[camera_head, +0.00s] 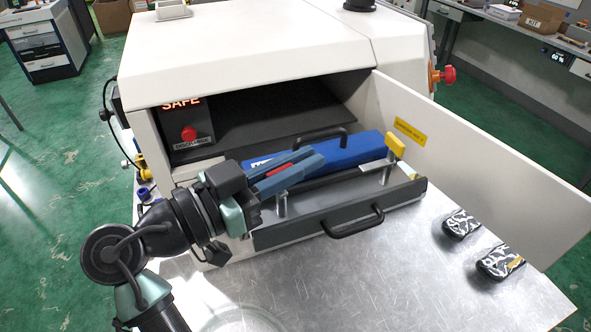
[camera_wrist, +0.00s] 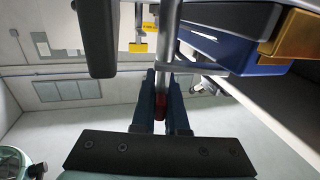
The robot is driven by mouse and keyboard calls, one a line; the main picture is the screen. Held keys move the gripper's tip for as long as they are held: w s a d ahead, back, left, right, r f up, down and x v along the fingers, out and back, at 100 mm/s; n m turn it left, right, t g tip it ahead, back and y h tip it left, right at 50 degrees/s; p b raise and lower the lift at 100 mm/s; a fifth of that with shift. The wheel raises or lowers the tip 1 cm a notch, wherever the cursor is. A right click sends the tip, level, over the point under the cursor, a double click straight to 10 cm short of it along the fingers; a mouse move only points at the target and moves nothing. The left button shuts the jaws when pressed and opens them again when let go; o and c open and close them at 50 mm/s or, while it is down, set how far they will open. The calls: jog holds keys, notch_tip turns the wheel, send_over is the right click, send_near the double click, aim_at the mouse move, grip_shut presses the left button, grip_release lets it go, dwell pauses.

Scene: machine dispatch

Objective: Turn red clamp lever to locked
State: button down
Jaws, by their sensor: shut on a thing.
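The red clamp lever (camera_head: 277,171) shows as a small red strip between the blue-grey fingers of my gripper (camera_head: 298,165). In the wrist view, a red piece of the lever (camera_wrist: 160,107) sits between the two dark fingers of my gripper (camera_wrist: 161,85), along a metal rod. My gripper is shut on the lever, at the left part of the grey tray (camera_head: 345,212). A blue block (camera_head: 355,150) lies on the tray behind the fingers, partly hidden by them. The lever's pivot and any lock marking are hidden.
A yellow-topped clamp (camera_head: 395,146) stands at the tray's right end. A black handle (camera_head: 354,221) juts out in front. The open machine door (camera_head: 470,150) bounds the right. Two patterned dark items (camera_head: 461,224) (camera_head: 500,262) lie on the metal table (camera_head: 400,290), whose front is clear.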

jog(key=shift+s+d+f+m+g+h+b, duration=0.1)
jog(key=shift+s+m+g+h+b, duration=0.1)
jog(key=shift+m+g+h+b, duration=0.65)
jog(key=shift+s+d+f+m+g+h+b, duration=0.2)
jog(key=shift+m+g, duration=0.45)
jog(key=shift+g, duration=0.6)
jog(key=shift+a+r, duration=0.1)
jog(key=shift+r, duration=0.05)
jog(key=c, duration=0.9)
grip_release()
jog(key=shift+c, duration=0.2)
jog(key=shift+r, duration=0.1)
jog(key=b+v, duration=0.3)
jog(key=v, duration=1)
jog(key=shift+b, duration=0.4)
jog(key=shift+w, duration=0.1)
